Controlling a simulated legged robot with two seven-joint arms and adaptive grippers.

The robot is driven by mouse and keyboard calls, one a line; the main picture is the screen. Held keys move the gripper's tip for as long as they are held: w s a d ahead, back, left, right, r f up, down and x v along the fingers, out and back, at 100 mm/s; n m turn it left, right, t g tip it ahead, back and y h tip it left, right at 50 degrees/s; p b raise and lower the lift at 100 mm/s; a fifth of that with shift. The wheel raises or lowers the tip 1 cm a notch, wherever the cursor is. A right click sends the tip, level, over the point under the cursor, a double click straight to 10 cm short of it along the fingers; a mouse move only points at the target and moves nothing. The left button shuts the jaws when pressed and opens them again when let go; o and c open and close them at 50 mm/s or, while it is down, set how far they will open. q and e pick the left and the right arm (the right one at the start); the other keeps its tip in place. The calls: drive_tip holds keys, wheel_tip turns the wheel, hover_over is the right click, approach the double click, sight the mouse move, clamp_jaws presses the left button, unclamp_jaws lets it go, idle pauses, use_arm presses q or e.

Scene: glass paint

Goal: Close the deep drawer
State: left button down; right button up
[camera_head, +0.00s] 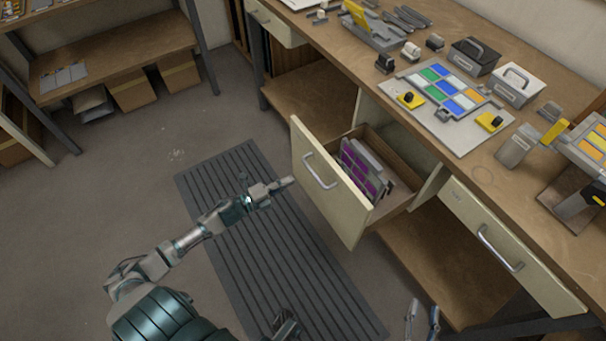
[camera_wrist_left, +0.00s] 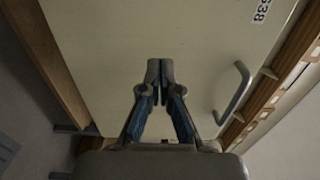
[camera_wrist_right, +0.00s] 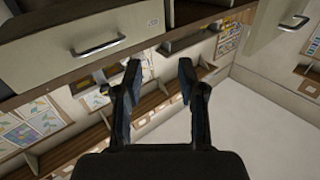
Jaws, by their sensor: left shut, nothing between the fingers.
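The deep drawer (camera_head: 317,195) is pulled out from under the workbench, with its cream front facing my left arm. It holds purple and grey panels (camera_head: 362,168). Its metal handle (camera_head: 320,172) also shows in the left wrist view (camera_wrist_left: 235,93). My left gripper (camera_head: 288,182) is shut and empty, just left of the drawer front. In the left wrist view its fingertips (camera_wrist_left: 160,72) point at the front, beside the handle; contact cannot be told. My right gripper (camera_head: 422,312) is open and empty, low in the head view; it also shows in the right wrist view (camera_wrist_right: 158,75).
A shallow drawer (camera_head: 510,248) with a handle sits right of the deep drawer. The benchtop (camera_head: 345,48) carries a tray of coloured glass (camera_head: 447,90), boxes and tools. A ribbed mat (camera_head: 270,240) lies on the floor. The floor left of it is clear.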

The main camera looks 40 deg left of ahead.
sight(307, 171)
use_arm(q)
drive_tip(key=b+x, duration=0.1)
drive_tip(key=x, duration=0.3)
drive_tip(key=shift+w+f, duration=0.1)
drive_tip(key=shift+w, duration=0.55)
use_arm(e)
drive_tip(key=r+t, duration=0.2)
drive_tip(key=r, duration=0.1)
drive_tip(key=shift+s+a+r+t+y, duration=0.25)
drive_tip(key=shift+a+t+y, duration=0.15)
use_arm(q)
drive_tip(key=shift+w+d, duration=0.1)
drive_tip(key=shift+d, duration=0.1)
use_arm(e)
drive_tip(key=shift+w+d, duration=0.1)
drive_tip(key=shift+d, duration=0.05)
